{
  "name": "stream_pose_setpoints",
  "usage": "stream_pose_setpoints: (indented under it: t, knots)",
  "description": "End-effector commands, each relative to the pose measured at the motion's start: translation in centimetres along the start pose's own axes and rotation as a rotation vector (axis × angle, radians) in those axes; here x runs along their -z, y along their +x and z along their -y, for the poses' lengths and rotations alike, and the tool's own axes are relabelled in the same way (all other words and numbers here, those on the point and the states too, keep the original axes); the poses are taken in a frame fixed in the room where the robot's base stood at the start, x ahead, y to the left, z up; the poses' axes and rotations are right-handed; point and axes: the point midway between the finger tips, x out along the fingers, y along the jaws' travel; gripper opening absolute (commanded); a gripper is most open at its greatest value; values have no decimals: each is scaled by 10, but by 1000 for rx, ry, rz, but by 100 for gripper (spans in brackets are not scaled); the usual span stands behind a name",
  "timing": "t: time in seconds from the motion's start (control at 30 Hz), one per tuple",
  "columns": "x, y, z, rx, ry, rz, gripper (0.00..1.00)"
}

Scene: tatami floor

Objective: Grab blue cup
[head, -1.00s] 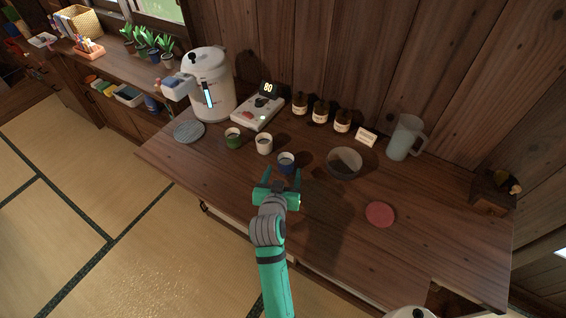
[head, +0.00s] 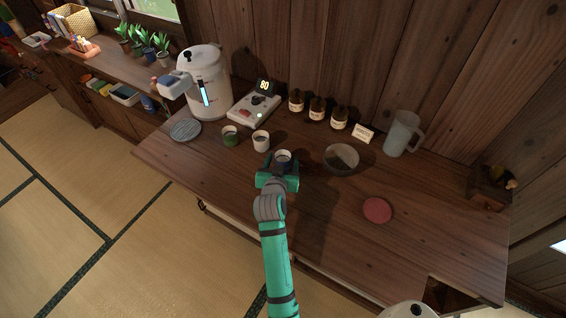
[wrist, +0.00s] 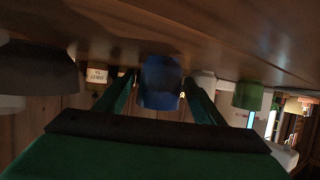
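The blue cup (head: 283,156) stands upright on the wooden table, with its lower part hidden by my gripper in the head view. In the wrist view, which is upside down, the blue cup (wrist: 161,82) sits between my two fingers. My gripper (head: 282,162) is open, with one finger on each side of the cup. The wrist view shows my gripper (wrist: 160,88) with a gap between the cup and the left finger; the right finger is very near the cup, and I cannot tell whether it touches.
A white cup (head: 261,141) and a green cup (head: 230,138) stand left of the blue cup. A bowl (head: 341,160) stands to its right. Behind are a scale (head: 253,109), bottles (head: 317,109) and a pitcher (head: 403,134). A red coaster (head: 377,210) lies at right.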

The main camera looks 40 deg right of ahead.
Motion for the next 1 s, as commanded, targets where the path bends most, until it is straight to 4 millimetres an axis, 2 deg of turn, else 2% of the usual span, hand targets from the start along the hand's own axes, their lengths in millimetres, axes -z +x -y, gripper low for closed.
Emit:
stream_pose_setpoints:
  t: [0.03,0.17,0.47,0.63,0.83,1.0]
  knots:
    - [0,0,-1,-1,0,0,50]
    - [0,0,-1,-2,1,0,19]
    - [1,0,0,-1,0,-1,19]
    - [9,-3,0,1,0,-2,19]
    - [33,-15,0,2,2,-5,19]
    - [58,-45,-23,3,2,-5,19]
